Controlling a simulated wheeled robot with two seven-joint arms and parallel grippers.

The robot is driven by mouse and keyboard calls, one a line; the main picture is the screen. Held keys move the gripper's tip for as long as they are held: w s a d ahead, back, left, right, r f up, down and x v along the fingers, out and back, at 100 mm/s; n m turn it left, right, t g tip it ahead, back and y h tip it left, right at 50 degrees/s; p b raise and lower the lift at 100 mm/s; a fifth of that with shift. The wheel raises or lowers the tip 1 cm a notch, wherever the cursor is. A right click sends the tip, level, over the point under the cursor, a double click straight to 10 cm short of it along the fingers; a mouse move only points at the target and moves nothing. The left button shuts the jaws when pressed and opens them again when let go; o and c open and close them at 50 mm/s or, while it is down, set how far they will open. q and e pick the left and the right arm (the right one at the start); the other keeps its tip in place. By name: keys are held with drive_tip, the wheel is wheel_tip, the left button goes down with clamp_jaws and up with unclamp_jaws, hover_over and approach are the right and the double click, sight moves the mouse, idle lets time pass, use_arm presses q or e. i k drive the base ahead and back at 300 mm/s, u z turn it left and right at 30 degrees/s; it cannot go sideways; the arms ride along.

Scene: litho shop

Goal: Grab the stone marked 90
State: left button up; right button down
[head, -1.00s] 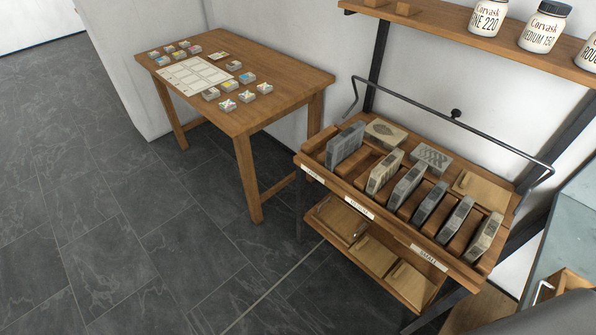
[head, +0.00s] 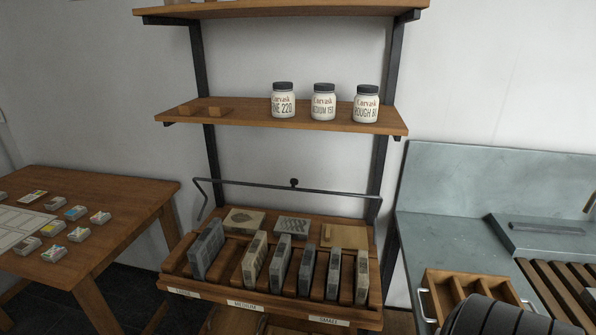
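Several litho stones stand on edge in a slotted wooden rack (head: 176,262) in the middle of the head view. A large grey stone (head: 207,249) is at the left. A paler stone (head: 254,258) and a grey stone (head: 279,263) stand in the middle. Smaller stones, a dark one (head: 306,269), another grey one (head: 333,273) and a pale one (head: 361,276), stand at the right. Two stones lie flat behind, a beige one (head: 244,221) and a grey one (head: 292,227). I cannot read a 90 on any stone. Neither gripper is in view.
A shelf (head: 240,116) above the rack holds three labelled jars (head: 323,103). A table (head: 110,205) with small cards or blocks stands left. A grey sink bench (head: 440,225) and a divided wooden box (head: 470,288) are right. A dark ribbed part fills the lower right.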

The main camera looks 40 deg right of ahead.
sight(333, 287)
drive_tip(key=z, duration=2.1)
drive_tip(key=k, duration=1.2)
drive_tip(key=z, duration=1.35)
drive_tip(key=i, duration=1.7)
drive_tip(key=u, duration=1.05)
drive_tip(key=i, duration=0.6)
drive_tip(key=u, duration=0.6)
